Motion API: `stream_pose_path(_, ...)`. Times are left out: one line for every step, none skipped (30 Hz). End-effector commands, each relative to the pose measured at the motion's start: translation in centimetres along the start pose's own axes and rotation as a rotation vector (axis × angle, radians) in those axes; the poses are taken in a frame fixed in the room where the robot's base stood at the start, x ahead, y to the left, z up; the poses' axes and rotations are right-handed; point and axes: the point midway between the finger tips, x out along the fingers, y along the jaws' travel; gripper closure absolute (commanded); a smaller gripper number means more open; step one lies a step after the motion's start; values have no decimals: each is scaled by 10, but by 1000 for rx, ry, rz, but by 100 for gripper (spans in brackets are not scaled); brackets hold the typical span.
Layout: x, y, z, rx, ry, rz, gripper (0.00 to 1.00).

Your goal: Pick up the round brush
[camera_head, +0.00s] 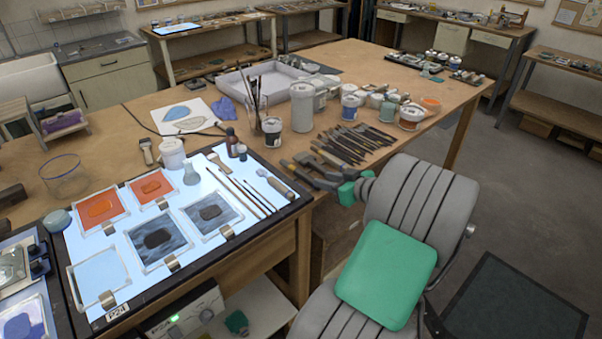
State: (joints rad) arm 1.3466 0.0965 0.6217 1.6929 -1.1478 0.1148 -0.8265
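Several slim brushes (250,195) lie side by side on the right part of the lit glass panel (212,262). Which of them is the round brush I cannot tell at this size. A wide flat brush (219,163) lies just beyond them, and a thicker-handled tool (276,187) lies to their right. My gripper (308,171) is right of the panel, near the table's front edge, pointing left. Its dark fingers look apart, with nothing seen between them, and it is clear of the slim brushes.
Painted glass pieces in clear frames (158,240) cover the panel's left and middle. A white jar (172,153), a small dark bottle (231,142) and a glass jar (191,173) stand at its far edge. Many tools (352,143) lie beyond my gripper.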

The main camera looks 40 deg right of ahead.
Motion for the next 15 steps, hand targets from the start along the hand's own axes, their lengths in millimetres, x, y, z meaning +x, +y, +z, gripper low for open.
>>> stream_pose_path(4,-2,-1,-1,-1,-5,69)
stream_pose_path(8,-3,-2,-1,-1,-8,69)
stream_pose_path(14,-4,-2,-1,-1,-10,69)
stream_pose_path(19,-5,-3,-2,-1,-11,69)
stream_pose_path(23,-5,-3,-2,-2,-12,69)
stream_pose_path(29,-5,-4,-3,-2,-13,69)
stream_pose_path(33,-6,-4,-2,-1,-13,69)
stream_pose_path(37,-6,-5,-1,-2,-13,69)
stream_pose_path(44,-6,-6,-2,-3,-14,69)
stream_pose_path(49,-6,-7,-2,-3,-13,69)
stream_pose_path(55,-6,-8,-2,-3,-15,69)
stream_pose_path(63,-6,-8,-1,-3,-13,69)
stream_pose_path(68,-6,-7,-2,-3,-13,69)
stream_pose_path(72,-6,-6,-1,-3,-13,69)
stream_pose_path(76,-5,-6,-1,-2,-11,69)
